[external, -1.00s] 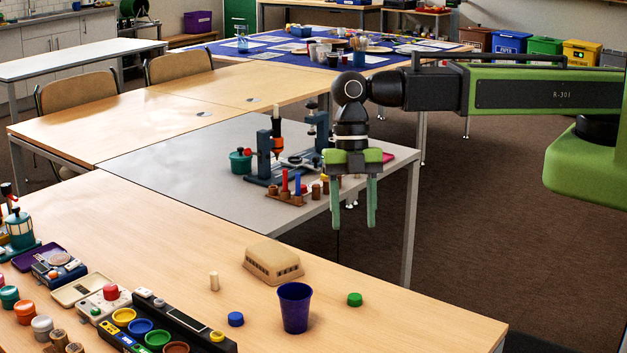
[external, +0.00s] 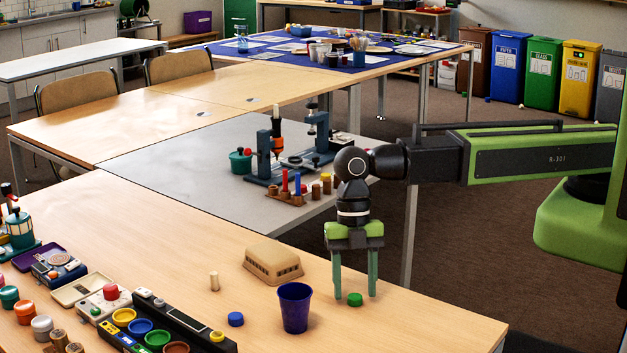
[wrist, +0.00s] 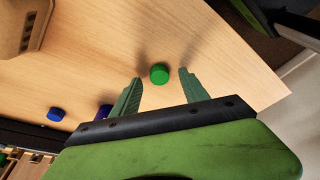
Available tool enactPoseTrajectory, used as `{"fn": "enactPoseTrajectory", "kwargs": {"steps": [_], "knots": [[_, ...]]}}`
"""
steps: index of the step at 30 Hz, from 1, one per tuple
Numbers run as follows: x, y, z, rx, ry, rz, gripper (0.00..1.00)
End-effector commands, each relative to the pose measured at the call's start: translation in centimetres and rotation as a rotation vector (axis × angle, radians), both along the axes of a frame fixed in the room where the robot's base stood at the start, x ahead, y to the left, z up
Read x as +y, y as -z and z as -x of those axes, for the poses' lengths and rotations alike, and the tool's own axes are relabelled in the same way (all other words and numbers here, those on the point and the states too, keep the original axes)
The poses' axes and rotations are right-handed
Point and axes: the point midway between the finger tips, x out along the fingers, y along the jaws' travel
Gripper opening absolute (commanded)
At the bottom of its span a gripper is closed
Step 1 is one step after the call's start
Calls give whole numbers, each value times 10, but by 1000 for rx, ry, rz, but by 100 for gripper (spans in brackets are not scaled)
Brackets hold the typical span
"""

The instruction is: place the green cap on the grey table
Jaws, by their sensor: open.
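The green cap (external: 355,299) lies on the near wooden table, right of the purple cup. In the wrist view the green cap (wrist: 159,73) sits just beyond and between my two fingertips. My gripper (external: 356,296) points down and is open, its fingers on either side of the cap in the external view; it also shows in the wrist view (wrist: 160,75). I see no contact with the cap. The grey table (external: 160,158) stands behind the wooden table, with tools and small coloured pieces on its right part and a bare left part.
The purple cup (external: 294,308) stands left of the gripper. A blue cap (external: 236,319), a wooden peg (external: 214,281) and a tan block (external: 272,262) are farther left. A black tray with coloured bowls lies at the front left. The wooden table's right edge is close by.

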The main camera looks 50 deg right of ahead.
Motion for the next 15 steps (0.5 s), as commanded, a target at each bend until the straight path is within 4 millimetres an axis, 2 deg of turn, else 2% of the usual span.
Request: {"fn": "enactPoseTrajectory", "kwargs": {"steps": [1, 8, 15], "knots": [[1, 12, 1, 0, -1, 0, 52], [2, 8, 2, -1, 0, -1, 52], [2, 8, 1, -1, 0, -1, 21]]}}
